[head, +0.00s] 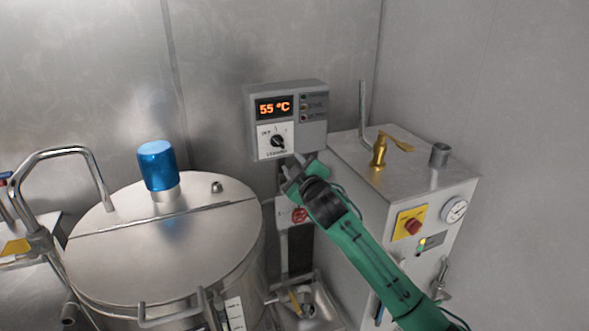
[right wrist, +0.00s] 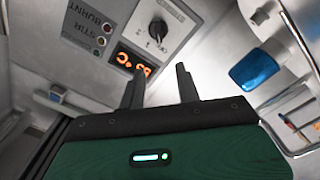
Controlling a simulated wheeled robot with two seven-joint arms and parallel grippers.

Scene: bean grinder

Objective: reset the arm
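My right arm (head: 375,262), green with a black wrist, reaches up from the lower right in the head view. My right gripper (head: 296,168) is in front of the lower edge of the grey control box (head: 312,92). In the right wrist view, the two black fingers of the gripper (right wrist: 161,82) are apart with nothing between them. The box's black rotary knob (right wrist: 158,28) lies beyond the fingertips, apart from them. The knob also shows in the head view (head: 278,141), above the gripper. The display (head: 273,108) reads 55 °C. My left gripper is not in view.
A large steel vessel (head: 150,250) with a blue-capped fitting (head: 157,163) stands left of the arm. A steel cabinet (head: 400,185) with a brass valve (head: 379,150), gauge (head: 454,210) and red button (head: 412,227) stands right. Steel walls close the back and right.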

